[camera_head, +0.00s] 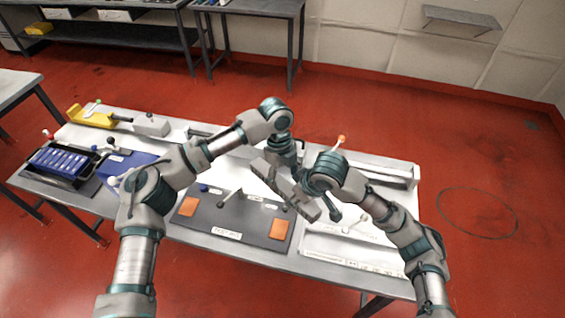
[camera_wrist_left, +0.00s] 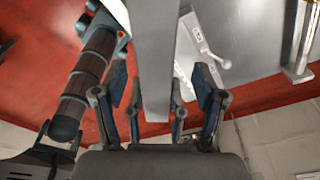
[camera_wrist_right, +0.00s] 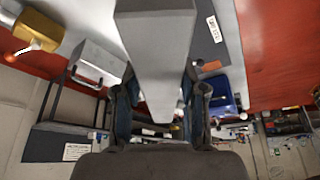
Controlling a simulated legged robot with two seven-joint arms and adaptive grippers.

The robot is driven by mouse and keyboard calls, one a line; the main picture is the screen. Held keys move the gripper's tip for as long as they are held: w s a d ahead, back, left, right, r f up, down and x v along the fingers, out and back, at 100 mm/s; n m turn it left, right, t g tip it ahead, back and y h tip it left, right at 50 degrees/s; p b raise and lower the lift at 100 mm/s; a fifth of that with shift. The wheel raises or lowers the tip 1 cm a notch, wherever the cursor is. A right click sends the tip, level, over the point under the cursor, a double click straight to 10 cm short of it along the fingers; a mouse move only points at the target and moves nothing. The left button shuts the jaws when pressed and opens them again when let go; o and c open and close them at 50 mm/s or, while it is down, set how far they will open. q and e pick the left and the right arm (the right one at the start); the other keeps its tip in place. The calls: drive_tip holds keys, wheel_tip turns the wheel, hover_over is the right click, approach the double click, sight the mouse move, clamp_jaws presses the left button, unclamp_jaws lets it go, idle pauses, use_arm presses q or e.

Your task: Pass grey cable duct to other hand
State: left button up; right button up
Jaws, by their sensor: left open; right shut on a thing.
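The grey cable duct (camera_head: 284,188) is a long grey bar held tilted above the middle of the table, in front of my two wrists. In the right wrist view the duct (camera_wrist_right: 158,50) runs between the fingers of my right gripper (camera_wrist_right: 158,118), which is shut on it. In the left wrist view the duct (camera_wrist_left: 155,55) passes between the fingers of my left gripper (camera_wrist_left: 160,100), which is open around it, with a gap on each side. In the head view the left gripper (camera_head: 285,160) is by the duct's upper part; its fingertips are mostly hidden.
A dark mat (camera_head: 236,228) with orange squares lies on the table below the duct. A blue battery box (camera_head: 65,162), a blue case (camera_head: 128,168), a yellow part (camera_head: 92,118) and a grey box (camera_head: 150,126) stand on the left. A white panel (camera_head: 350,246) lies at right.

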sight(286, 183)
use_arm(q)
drive_tip(key=shift+s+d+f, duration=0.1)
drive_tip(key=shift+d+f, duration=0.05)
drive_tip(key=shift+f, duration=0.7)
drive_tip(key=shift+s+d+f, duration=0.1)
drive_tip(key=shift+f, duration=0.75)
use_arm(e)
drive_tip(key=shift+d, duration=0.1)
use_arm(q)
drive_tip(key=c, duration=1.3)
drive_tip(key=shift+c, duration=0.2)
use_arm(e)
drive_tip(key=o, duration=1.3)
